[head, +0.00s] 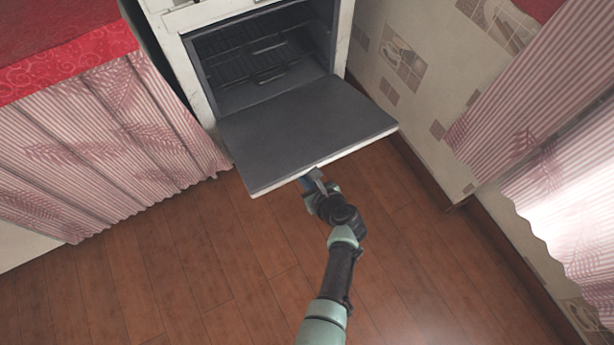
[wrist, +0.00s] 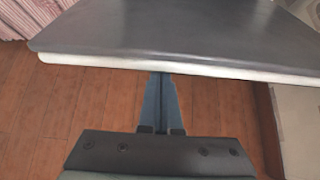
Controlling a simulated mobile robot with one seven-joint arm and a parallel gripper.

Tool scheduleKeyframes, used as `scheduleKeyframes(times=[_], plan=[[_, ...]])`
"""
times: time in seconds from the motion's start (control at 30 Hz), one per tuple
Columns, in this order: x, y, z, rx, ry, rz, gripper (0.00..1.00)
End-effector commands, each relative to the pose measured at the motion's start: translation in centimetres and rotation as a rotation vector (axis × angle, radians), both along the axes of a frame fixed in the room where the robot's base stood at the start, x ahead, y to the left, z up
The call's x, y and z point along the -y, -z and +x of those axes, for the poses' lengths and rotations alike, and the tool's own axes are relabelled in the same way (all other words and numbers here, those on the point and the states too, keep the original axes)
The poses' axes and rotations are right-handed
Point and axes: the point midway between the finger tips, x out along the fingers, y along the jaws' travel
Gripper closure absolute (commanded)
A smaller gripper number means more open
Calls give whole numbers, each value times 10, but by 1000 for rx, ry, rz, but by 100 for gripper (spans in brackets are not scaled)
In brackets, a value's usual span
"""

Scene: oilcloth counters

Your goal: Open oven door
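The oven door (head: 305,130) is folded far down, close to level, with its dark inner face up and a pale front edge. The oven (head: 190,50) is white with a dark cavity and racks (head: 265,60) inside. My gripper (head: 312,180) is at the door's free edge, right of its middle. In the wrist view the oven door (wrist: 180,35) spans the top, and my gripper's blue fingers (wrist: 161,95) lie close together with their tips at or under the pale edge. The door hides the tips, so contact is unclear. No handle is visible.
A red-topped counter (head: 60,60) with a pink striped curtain (head: 90,140) stands left of the oven. A patterned wall (head: 420,90) and another pink curtain (head: 550,130) are at the right. The wooden floor (head: 200,270) in front is clear.

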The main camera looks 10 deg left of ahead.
Motion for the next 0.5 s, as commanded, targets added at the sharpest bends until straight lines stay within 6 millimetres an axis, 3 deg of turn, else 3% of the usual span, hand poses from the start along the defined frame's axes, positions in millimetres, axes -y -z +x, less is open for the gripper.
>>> scheduleKeyframes(times=[0.03, 0.5], plan=[[-2, -20, 4, -10, -1, -9, 100], [-18, -77, 24, -160, -3, -120, 100]])
